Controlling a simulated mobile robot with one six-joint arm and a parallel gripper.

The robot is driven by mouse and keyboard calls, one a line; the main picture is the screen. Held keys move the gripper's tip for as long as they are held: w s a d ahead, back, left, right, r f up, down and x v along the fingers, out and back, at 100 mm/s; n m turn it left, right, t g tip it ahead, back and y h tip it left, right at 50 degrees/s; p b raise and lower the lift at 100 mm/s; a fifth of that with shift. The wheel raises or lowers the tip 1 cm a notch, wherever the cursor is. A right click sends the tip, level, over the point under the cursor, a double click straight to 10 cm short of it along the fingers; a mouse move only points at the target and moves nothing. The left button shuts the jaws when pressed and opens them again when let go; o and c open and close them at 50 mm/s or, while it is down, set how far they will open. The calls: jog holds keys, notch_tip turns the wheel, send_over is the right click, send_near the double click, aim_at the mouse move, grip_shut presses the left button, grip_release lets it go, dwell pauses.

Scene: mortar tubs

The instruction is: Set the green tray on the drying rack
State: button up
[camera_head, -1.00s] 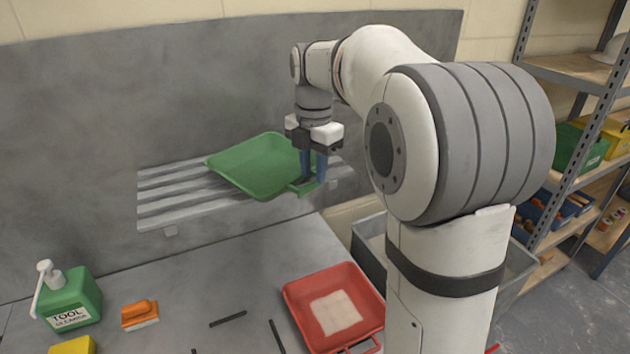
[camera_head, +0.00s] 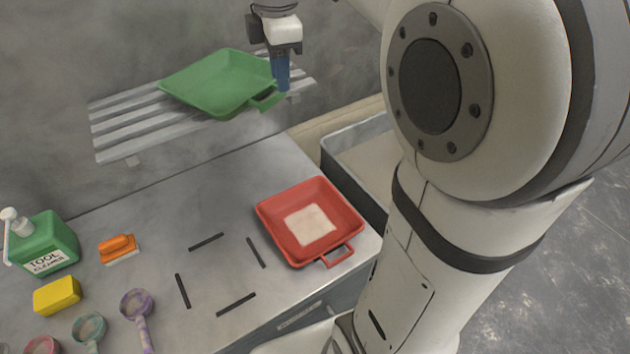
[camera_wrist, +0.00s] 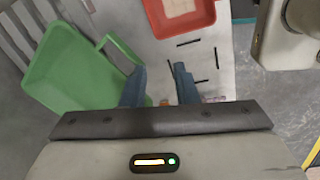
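The green tray (camera_head: 215,85) lies over the slats of the drying rack (camera_head: 125,140) on the back wall, its handle (camera_head: 268,101) pointing to the front right. In the wrist view the tray (camera_wrist: 70,72) is at the left, with rack slats (camera_wrist: 20,30) beyond it. My gripper (camera_head: 280,88) is just behind the tray's handle in the head view. In the wrist view its blue fingers (camera_wrist: 161,82) are apart with nothing between them, and the left finger is close beside the handle. Whether that finger touches the handle I cannot tell.
A red tray (camera_head: 347,222) with a pale patch sits at the worktop's right edge, beside a grey bin (camera_head: 350,150). A green cleaner bottle (camera_head: 50,235), orange brush (camera_head: 118,246), yellow sponge (camera_head: 57,296) and scoops (camera_head: 137,303) stand at left. Dark strips mark the middle.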

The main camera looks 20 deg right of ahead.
jog(key=s+f+m+t, duration=0.2)
jog(key=s+f+m, duration=1.1)
jog(key=s+m, duration=0.4)
jog(key=shift+f+m, duration=0.25)
jog(key=shift+m, duration=0.05)
jog(key=shift+w+d, duration=0.1)
jog(key=shift+f+b, duration=0.9)
jog(key=shift+f, duration=0.1)
